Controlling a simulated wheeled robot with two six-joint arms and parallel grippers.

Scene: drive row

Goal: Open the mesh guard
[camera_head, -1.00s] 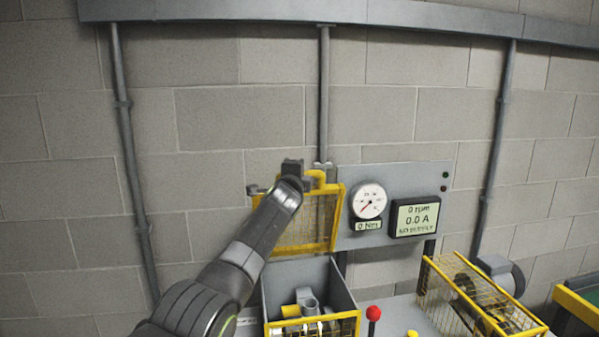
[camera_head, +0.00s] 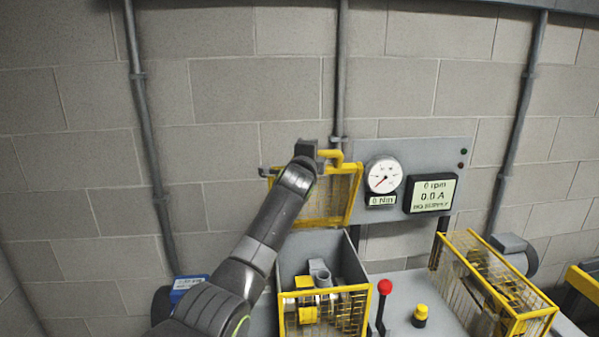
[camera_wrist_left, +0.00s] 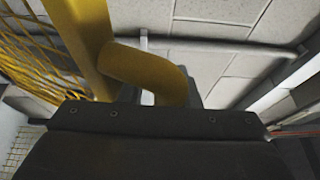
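The mesh guard (camera_head: 322,206) is a yellow frame with wire mesh. In the head view it stands raised and nearly upright at the back of an open grey box (camera_head: 353,258). Its yellow bent handle (camera_head: 334,155) sticks out at the top. My left gripper (camera_head: 307,152) is at this handle. In the left wrist view the handle (camera_wrist_left: 150,72) runs down between the dark fingers, which sit close on both sides; the fingertips are partly hidden. Inside the box are grey and yellow parts (camera_head: 316,281) behind a yellow-framed mesh front. My right gripper is not in view.
A grey panel behind carries a dial gauge (camera_head: 384,174) and a display (camera_head: 432,195). A red-knobbed lever (camera_head: 385,287) and a yellow button (camera_head: 420,313) stand right of the box. A second yellow mesh cage (camera_head: 490,280) is farther right. Bare wall lies left.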

